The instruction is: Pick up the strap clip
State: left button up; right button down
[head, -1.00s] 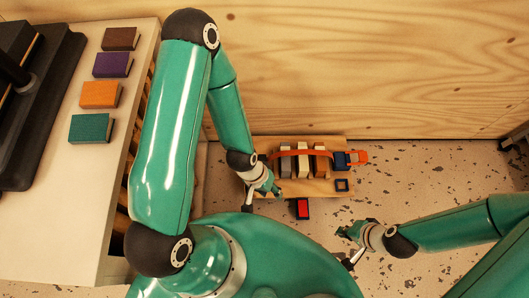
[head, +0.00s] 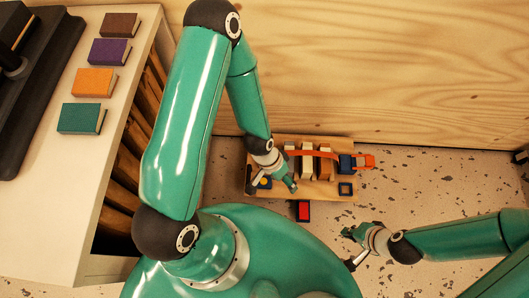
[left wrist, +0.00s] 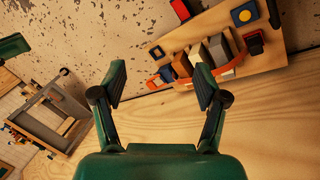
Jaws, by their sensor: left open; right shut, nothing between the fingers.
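An orange strap (head: 318,154) runs over several upright blocks on a wooden board. A dark blue buckle (head: 346,163) with an orange loop at the board's right end looks like the strap clip; in the left wrist view, its orange loop (left wrist: 162,76) shows at the board's left end. My left gripper (head: 272,187) is open and empty over the left part of the board, apart from the buckle; the left wrist view shows its spread fingers (left wrist: 160,82). My right gripper (head: 349,248) is shut and empty, in front of the board to the right.
A blue square frame (head: 345,189) and a blue-and-yellow piece (left wrist: 244,13) lie on the board. A red-and-black block (head: 303,210) lies in front of it. A wooden wall (head: 400,70) stands behind.

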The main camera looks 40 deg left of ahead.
pick_arm(q)
jog(key=w+a+f+m+y+b, duration=0.2)
jog(key=w+a+f+m+b, duration=0.65)
jog(key=f+m+b, duration=0.5)
jog(key=w+a+f+m+y+b, duration=0.2)
jog(key=w+a+f+m+b, duration=0.7)
jog(key=f+m+b, duration=0.4)
jog(key=shift+m+g, duration=0.3)
jog(key=shift+m, duration=0.45)
jog(key=f+b, duration=0.1)
jog(key=f, duration=0.2)
jog(key=a+f+b, duration=0.1)
jog(key=f, duration=0.2)
jog(key=f+b, duration=0.1)
jog(key=f, duration=0.2)
jog(key=shift+s+a+f, duration=0.25)
jog(key=shift+f, duration=0.1)
jog(key=f+b, duration=0.1)
jog(key=f, duration=0.1)
jog(key=f+b, duration=0.2)
jog(key=f, duration=0.1)
jog(key=shift+w+d+f, duration=0.1)
jog(key=shift+d, duration=0.1)
pick_arm(e)
notch_tip(320, 180, down, 34)
jog(key=shift+f, duration=0.25)
pick_arm(q)
jog(key=shift+c, duration=0.3)
pick_arm(e)
jog(key=shift+s, duration=0.1)
